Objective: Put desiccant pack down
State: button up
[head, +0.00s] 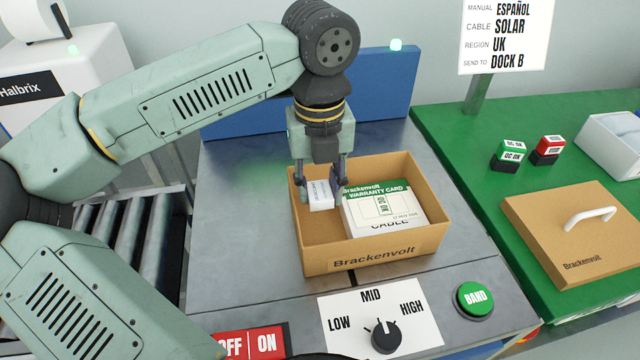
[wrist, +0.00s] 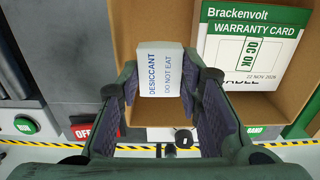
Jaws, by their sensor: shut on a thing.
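The desiccant pack (head: 320,195) is a small white block with blue print, which reads "DESICCANT DO NOT EAT" in the wrist view (wrist: 160,72). My gripper (head: 320,190) is shut on it, one finger on each side; its fingers also show in the wrist view (wrist: 163,85). The pack is inside the open Brackenvolt carton (head: 330,262), in its left part. I cannot tell whether it touches the carton floor. The warranty card (head: 378,203), stamped QC OK, lies on a white cable box (head: 390,227) in the right part of the carton, beside the pack.
The carton stands on a grey metal table (head: 240,240). A control panel with a dial (head: 385,336) and a green BAND button (head: 475,300) is in front. On the green bench (head: 450,130) are two stamps (head: 512,155), a carton lid (head: 580,235) and a white bin (head: 610,140).

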jog(key=shift+f, duration=0.5)
jog(key=shift+f+b, duration=0.4)
jog(key=shift+b, duration=0.1)
jog(key=shift+f+b, duration=0.25)
jog(key=shift+b, duration=0.15)
jog(key=o, duration=0.6)
jog(key=shift+o, duration=0.2)
jog(key=shift+r, duration=0.1)
